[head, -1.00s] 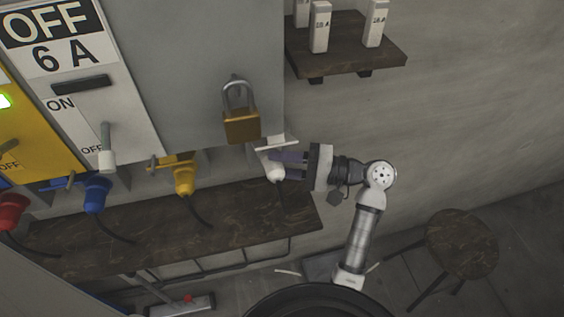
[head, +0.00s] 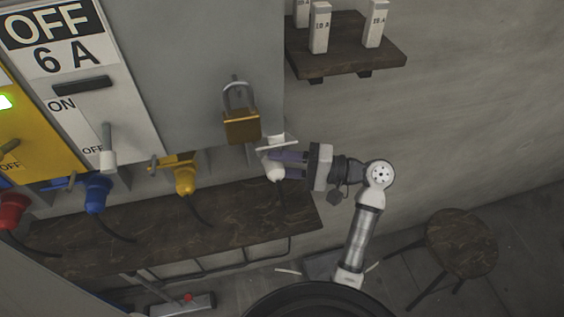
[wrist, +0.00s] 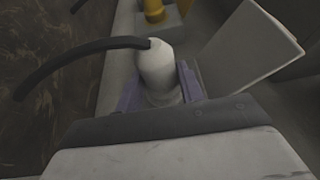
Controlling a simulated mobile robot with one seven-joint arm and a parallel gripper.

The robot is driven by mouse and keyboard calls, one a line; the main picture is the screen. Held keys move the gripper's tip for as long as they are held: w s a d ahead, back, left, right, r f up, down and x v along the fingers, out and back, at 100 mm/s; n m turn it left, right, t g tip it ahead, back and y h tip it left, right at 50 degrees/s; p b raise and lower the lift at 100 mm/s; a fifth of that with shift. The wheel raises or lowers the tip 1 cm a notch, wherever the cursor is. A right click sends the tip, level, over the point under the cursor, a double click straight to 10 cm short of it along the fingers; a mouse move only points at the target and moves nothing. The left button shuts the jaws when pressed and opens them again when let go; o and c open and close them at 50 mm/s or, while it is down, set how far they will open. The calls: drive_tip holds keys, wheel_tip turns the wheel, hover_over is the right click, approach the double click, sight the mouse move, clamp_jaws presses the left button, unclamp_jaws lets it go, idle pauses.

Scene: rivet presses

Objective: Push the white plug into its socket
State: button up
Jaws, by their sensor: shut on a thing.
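The white plug (head: 276,172) is under the right end of the grey cabinet. It also shows in the wrist view (wrist: 155,68), with a black cable curving off to the left. My gripper (head: 283,165) comes from the right, its purple fingers shut on the plug's body. A white socket flap (head: 277,143) stands out just above the plug, and a pale flat plate beside the plug in the wrist view (wrist: 245,55) looks like the same flap. The socket opening is hidden, so I cannot tell how far the plug is in.
Yellow (head: 184,178), blue (head: 96,193) and red (head: 12,210) plugs sit in a row to the left. A brass padlock (head: 241,124) hangs above the white plug. A dark bench (head: 140,228) runs below. A shelf (head: 345,58) is at upper right, a stool (head: 461,243) at lower right.

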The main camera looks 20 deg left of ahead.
drive_tip(key=shift+w+a, duration=0.2)
drive_tip(key=shift+w, duration=0.15)
drive_tip(key=o, duration=1)
drive_tip(key=b+v, duration=0.3)
drive_tip(key=v, duration=1)
drive_tip(key=shift+w+d+b, duration=0.1)
drive_tip(key=shift+d+b, duration=0.2)
drive_tip(key=shift+d, duration=0.1)
